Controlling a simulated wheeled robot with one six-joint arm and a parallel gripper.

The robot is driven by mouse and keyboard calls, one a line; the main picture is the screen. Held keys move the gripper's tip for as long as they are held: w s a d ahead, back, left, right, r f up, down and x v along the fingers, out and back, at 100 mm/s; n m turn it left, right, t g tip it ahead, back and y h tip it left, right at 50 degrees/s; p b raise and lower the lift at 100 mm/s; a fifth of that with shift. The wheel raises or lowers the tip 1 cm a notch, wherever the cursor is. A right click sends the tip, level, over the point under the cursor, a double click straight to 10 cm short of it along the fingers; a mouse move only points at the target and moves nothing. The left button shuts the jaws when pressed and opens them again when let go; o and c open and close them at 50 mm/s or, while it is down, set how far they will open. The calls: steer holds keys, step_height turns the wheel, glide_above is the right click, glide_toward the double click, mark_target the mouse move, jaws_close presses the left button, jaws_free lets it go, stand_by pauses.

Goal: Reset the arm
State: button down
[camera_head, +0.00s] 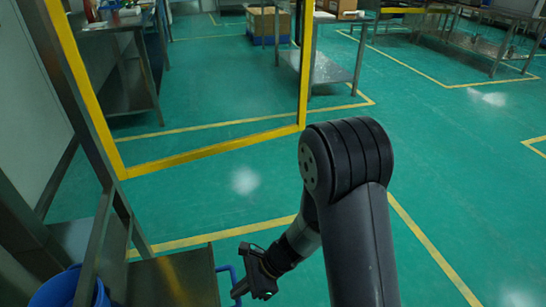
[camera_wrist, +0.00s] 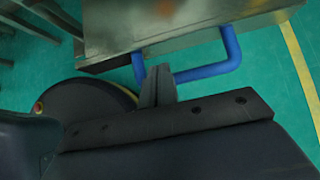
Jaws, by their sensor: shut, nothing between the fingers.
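My gripper (camera_head: 244,286) is low in the head view, left of my black arm, beside a blue tubular handle (camera_head: 227,268) on a metal platform. In the wrist view my gripper's fingers (camera_wrist: 158,80) are together and hold nothing. The blue handle (camera_wrist: 208,70) bends around just beyond the fingertips, on the side of a metal box (camera_wrist: 195,30). I cannot tell whether the fingers touch it. My forearm hangs down from the bent joint in the head view.
A yellow and steel frame (camera_head: 215,155) stands at the left, above the metal platform (camera_head: 175,280). A blue bin (camera_head: 62,290) is at the lower left. Metal tables (camera_head: 335,68) stand at the back. The green floor (camera_head: 460,190) at the right is clear.

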steer(key=w+d+p, duration=0.1)
steer(key=w+d, duration=0.3)
steer(key=d, duration=1.1)
steer(key=shift+w+d, duration=0.15)
steer(key=shift+w, duration=0.05)
